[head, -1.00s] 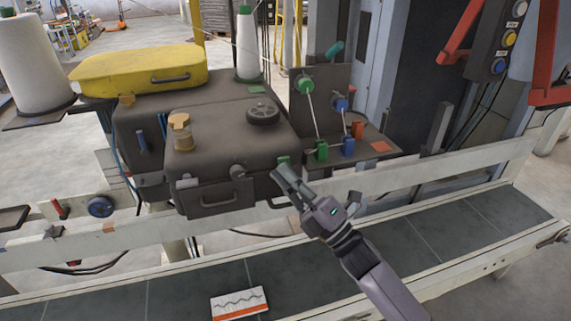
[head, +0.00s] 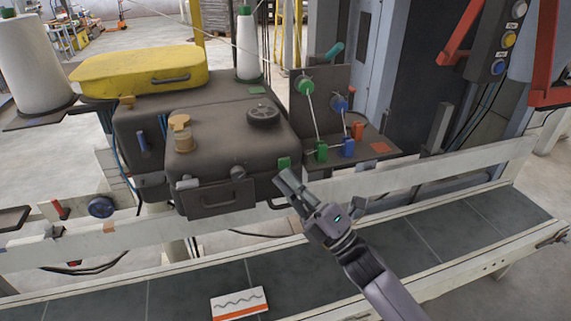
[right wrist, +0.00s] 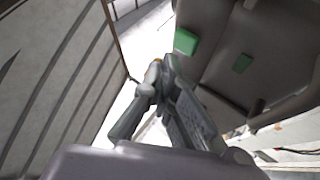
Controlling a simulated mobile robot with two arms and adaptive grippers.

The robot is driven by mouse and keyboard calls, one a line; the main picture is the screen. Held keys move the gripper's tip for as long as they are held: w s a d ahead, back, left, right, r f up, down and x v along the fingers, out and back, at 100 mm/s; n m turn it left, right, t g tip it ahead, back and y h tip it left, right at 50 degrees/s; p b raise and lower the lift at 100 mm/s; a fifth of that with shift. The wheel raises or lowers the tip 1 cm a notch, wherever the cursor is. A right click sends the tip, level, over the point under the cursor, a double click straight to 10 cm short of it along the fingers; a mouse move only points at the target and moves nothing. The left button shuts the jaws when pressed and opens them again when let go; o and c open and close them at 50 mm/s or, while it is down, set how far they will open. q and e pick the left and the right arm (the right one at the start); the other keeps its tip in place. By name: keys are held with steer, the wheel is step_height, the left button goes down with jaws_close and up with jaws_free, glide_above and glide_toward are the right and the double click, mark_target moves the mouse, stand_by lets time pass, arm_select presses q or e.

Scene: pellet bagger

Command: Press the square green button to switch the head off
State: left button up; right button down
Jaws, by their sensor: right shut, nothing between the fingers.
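The square green button (head: 284,163) sits at the right front edge of the dark grey sewing head (head: 235,135). My right gripper (head: 283,178) is shut and empty, with its fingertips just below the button in the head view. A small gap seems to show between them; I cannot tell the depth. In the right wrist view the shut fingers (right wrist: 160,72) point up, and a bright green block (right wrist: 185,41), seemingly the button, lies beyond and right of the tips. A darker green patch (right wrist: 242,63) is farther right. My left gripper is not in view.
A conveyor (head: 400,238) with a pale rail (head: 430,177) runs below the head. A bracket with green, blue and orange parts (head: 347,147) stands to the right of the head. A yellow cover (head: 140,70) and thread cones (head: 247,45) are behind.

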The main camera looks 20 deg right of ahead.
steer(key=s, duration=0.6)
steer(key=shift+p, duration=0.45)
